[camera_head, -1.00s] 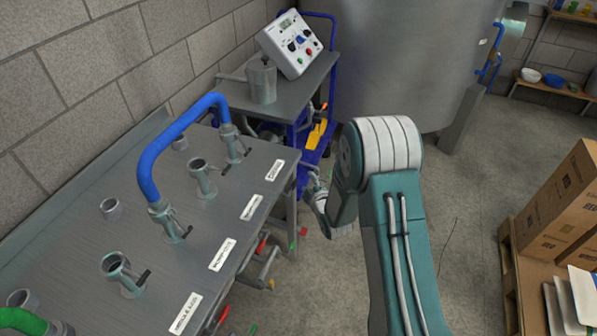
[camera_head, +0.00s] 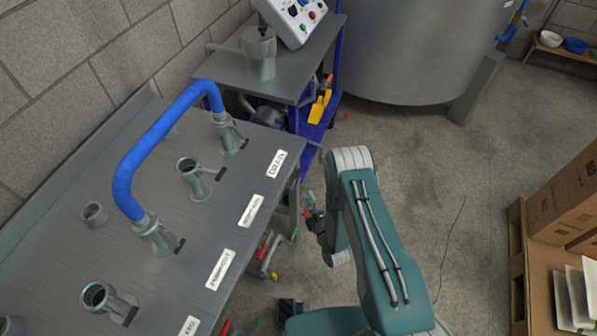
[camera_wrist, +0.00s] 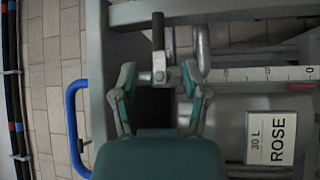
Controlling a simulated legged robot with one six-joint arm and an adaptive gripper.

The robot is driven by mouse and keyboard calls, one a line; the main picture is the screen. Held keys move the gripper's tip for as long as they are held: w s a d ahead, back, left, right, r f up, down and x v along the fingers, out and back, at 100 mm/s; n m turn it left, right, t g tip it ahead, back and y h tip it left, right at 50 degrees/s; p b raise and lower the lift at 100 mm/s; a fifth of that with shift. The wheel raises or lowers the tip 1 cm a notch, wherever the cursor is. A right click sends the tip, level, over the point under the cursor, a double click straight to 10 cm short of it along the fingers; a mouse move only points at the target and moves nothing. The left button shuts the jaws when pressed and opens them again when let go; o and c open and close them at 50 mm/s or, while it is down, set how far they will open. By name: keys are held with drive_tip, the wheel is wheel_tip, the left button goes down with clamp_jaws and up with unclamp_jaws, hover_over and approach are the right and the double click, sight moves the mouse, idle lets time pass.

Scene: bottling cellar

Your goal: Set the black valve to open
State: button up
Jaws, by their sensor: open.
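A black valve lever (camera_wrist: 158,32) points up in the wrist view, with a bright metal valve stem (camera_wrist: 160,75) below it. My gripper (camera_wrist: 158,80) is open, its two teal fingers on either side of the metal stem. I cannot tell whether either finger touches it. The lever lies above the fingertips in that view. Which way the pipe runs through this valve is unclear, so its setting cannot be told. In the head view, my arm bends down beside the table edge, and its end is partly hidden there.
A steel table (camera_head: 60,215) with pipe stubs and a blue hose (camera_head: 150,150) stands left. Red-handled valves (camera_head: 264,246) sit below its edge. A "30 L ROSE" label (camera_wrist: 278,138) and a scale (camera_wrist: 262,74) are right in the wrist view.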

sight(298, 175)
drive_tip(key=x, duration=0.9)
drive_tip(key=shift+w+a, duration=0.15)
drive_tip(key=shift+w, duration=0.05)
